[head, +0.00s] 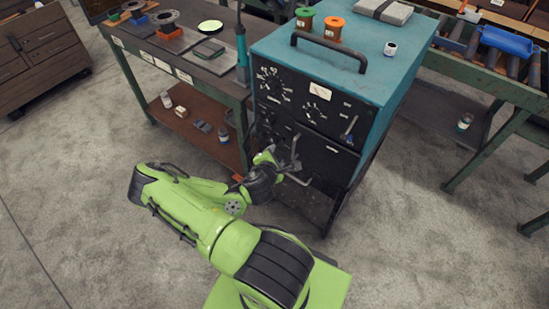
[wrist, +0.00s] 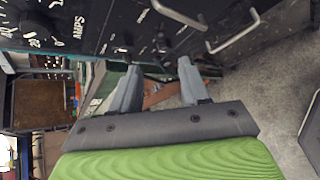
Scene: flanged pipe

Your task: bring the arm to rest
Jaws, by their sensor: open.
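My gripper (head: 291,163) is at the front of a teal and black welding machine (head: 322,108), close to a metal handle on its lower front panel. In the wrist view my gripper (wrist: 157,82) shows two grey fingers spread apart with nothing between them. The machine's dark front panel (wrist: 75,25) with dials fills the top of that view. A bent metal handle (wrist: 235,30) shows there above and to the right of the fingers, apart from them. In the head view my green arm reaches up from the bottom, bent at the elbow.
A green workbench (head: 190,60) with a lower shelf stands left of the machine, holding pipe flanges (head: 163,17) and small parts. Two spools stand on the machine. The concrete floor (head: 90,180) at left is clear.

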